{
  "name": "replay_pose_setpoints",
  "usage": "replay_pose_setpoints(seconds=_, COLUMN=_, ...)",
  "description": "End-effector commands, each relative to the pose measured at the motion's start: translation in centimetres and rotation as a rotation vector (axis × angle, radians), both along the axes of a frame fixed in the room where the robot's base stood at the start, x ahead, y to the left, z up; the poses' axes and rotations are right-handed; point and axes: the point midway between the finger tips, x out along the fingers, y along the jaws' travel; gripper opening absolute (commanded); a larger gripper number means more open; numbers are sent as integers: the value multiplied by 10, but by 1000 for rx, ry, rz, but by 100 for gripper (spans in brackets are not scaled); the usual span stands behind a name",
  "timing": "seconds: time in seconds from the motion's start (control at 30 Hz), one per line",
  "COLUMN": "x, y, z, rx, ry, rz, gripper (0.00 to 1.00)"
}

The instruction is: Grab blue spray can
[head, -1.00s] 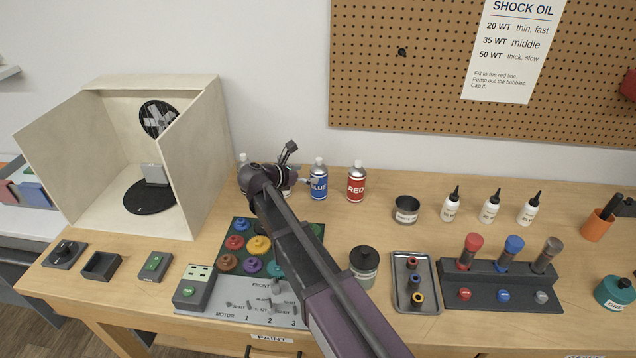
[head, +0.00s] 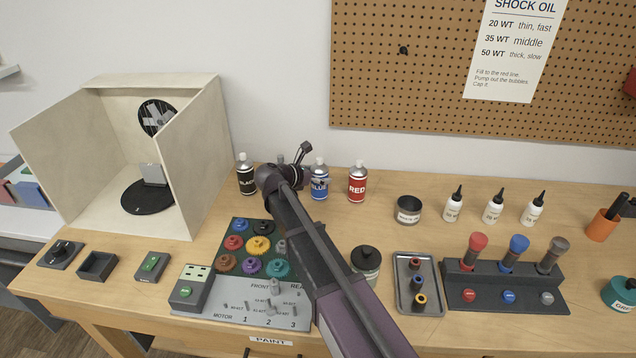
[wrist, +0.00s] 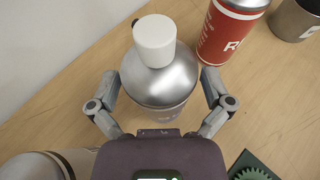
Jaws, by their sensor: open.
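The blue spray can (head: 319,186) stands upright on the table between the black and red cans, partly hidden by my arm in the head view. In the wrist view the can (wrist: 158,75), with its white cap and silver shoulder, stands between the fingers of my gripper (wrist: 160,90). The gripper is open, with one finger on each side of the can. Gaps show between the fingers and the can, so it does not look gripped. In the head view my gripper (head: 306,166) is at the can's upper left.
The red can (head: 357,183) stands close on the right, and the black can (head: 246,177) on the left. A spray booth (head: 190,150) is further left. A gear tray (head: 238,256) lies in front. The wall is close behind the cans.

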Motion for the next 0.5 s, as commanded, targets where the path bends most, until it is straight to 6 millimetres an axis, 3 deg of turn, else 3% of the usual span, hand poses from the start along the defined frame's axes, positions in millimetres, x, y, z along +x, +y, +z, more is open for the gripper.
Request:
replay_pose_setpoints(seconds=0.13, x=0, y=0, z=0, rx=0, ry=0, rz=-1, gripper=100)
replay_pose_setpoints(seconds=0.17, x=0, y=0, z=0, rx=0, ry=0, rz=-1, gripper=94)
replay_pose_setpoints(seconds=0.4, x=0, y=-1, z=0, rx=0, ry=0, rz=-1, gripper=23)
replay_pose_setpoints(seconds=0.5, x=0, y=-1, z=0, rx=0, ry=0, rz=-1, gripper=18)
